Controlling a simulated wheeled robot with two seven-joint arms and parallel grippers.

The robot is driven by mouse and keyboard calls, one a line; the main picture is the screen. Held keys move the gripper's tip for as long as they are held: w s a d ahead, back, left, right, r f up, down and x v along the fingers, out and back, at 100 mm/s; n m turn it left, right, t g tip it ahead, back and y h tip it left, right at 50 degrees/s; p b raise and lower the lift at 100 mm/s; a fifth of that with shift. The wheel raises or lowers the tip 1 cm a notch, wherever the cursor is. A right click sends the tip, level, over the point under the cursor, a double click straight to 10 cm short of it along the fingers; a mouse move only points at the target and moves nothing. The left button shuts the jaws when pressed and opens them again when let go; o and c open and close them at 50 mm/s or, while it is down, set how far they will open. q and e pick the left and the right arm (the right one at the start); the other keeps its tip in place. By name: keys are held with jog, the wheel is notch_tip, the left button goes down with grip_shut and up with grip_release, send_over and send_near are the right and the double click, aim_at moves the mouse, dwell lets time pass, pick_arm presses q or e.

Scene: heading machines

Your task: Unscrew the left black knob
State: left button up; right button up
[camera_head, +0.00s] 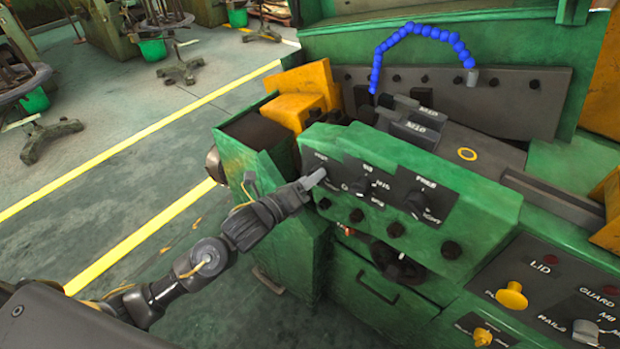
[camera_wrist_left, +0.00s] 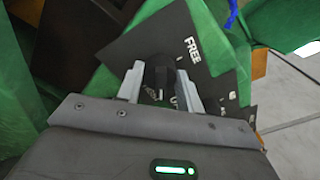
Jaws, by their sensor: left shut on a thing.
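My left gripper (camera_head: 316,179) reaches in from the left, at the left end of the dark label plate on the green machine's front. It is shut on the left black knob; in the wrist view my left gripper (camera_wrist_left: 161,92) has one finger on each side of the dark knob (camera_wrist_left: 158,76). In the head view this knob is hidden by the fingers. Two more black knobs, a middle knob (camera_head: 362,187) and a right knob (camera_head: 415,205), sit on the label plates to the right. My right gripper is not in view.
A yellow knob (camera_head: 511,295) stands on a lower panel. A blue segmented hose (camera_head: 420,30) arches above. The floor (camera_head: 135,190) at left is clear.

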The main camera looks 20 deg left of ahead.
pick_arm(q)
jog(key=shift+n, duration=0.3)
jog(key=shift+s+d+f+n+t+y+p, duration=0.1)
jog(key=shift+n+t+y+p, duration=0.55)
jog(key=shift+n, duration=3.4)
jog(key=shift+w+d+f+n+p, duration=0.1)
jog(key=shift+n+p, duration=1.1)
jog(key=shift+n, duration=2.9)
jog(key=shift+s+d+f+n+t+y+p, duration=0.1)
jog(key=shift+n+t+y+p, duration=0.55)
jog(key=shift+n, duration=3.4)
jog(key=shift+g+h+p, duration=0.3)
jog(key=shift+p, duration=0.05)
jog(key=o, duration=1)
